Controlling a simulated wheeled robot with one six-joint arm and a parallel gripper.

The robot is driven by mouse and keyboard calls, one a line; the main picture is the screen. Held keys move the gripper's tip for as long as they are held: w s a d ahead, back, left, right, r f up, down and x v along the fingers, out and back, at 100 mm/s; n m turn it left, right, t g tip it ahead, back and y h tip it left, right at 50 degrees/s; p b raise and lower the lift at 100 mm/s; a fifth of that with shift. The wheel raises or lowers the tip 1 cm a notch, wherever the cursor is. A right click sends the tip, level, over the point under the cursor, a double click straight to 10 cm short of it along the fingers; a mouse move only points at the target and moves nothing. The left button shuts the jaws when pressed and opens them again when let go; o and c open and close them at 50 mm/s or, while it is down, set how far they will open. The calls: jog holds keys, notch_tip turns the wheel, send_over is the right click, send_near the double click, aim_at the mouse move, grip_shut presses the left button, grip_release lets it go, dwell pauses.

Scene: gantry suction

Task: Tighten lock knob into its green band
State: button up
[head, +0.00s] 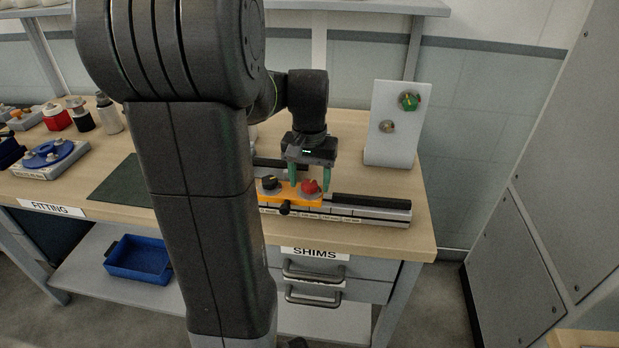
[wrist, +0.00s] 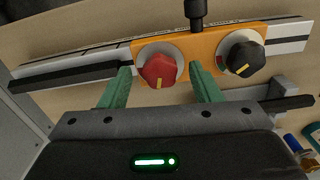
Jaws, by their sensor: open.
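An orange carriage (head: 283,198) sits on a grey rail and carries two knobs on pale round dials. The red knob (head: 309,187) is on the right in the head view. In the wrist view the red knob (wrist: 159,70) has a yellow mark pointing down. The black knob (wrist: 243,57) has a slanted yellow mark and a reddish patch on its dial. I cannot make out a green band or a label naming the lock knob. My gripper (head: 310,184) is open, with its green fingers on either side of the red knob; contact is not clear.
The grey rail (head: 370,215) runs along the bench's front edge, with a black bar behind it. A white upright panel (head: 393,145) with a green knob stands at the back right. A blue dial fixture (head: 49,155) is far left. A dark mat lies behind my arm.

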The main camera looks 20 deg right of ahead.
aim_at(309, 183)
jog(key=shift+c, duration=0.3)
jog(key=c, duration=0.9)
jog(key=shift+r+m+p, duration=0.2)
jog(key=shift+m+p, duration=0.45)
jog(key=shift+m, duration=0.35)
jog(key=shift+f+m+p, duration=0.15)
jog(key=shift+m+p, duration=0.4)
jog(key=shift+m, duration=1.15)
jog(key=o, duration=1)
jog(key=shift+c, duration=0.2)
notch_tip(309, 183, up, 14)
jog(key=shift+p, duration=0.45)
jog(key=shift+f, duration=0.1)
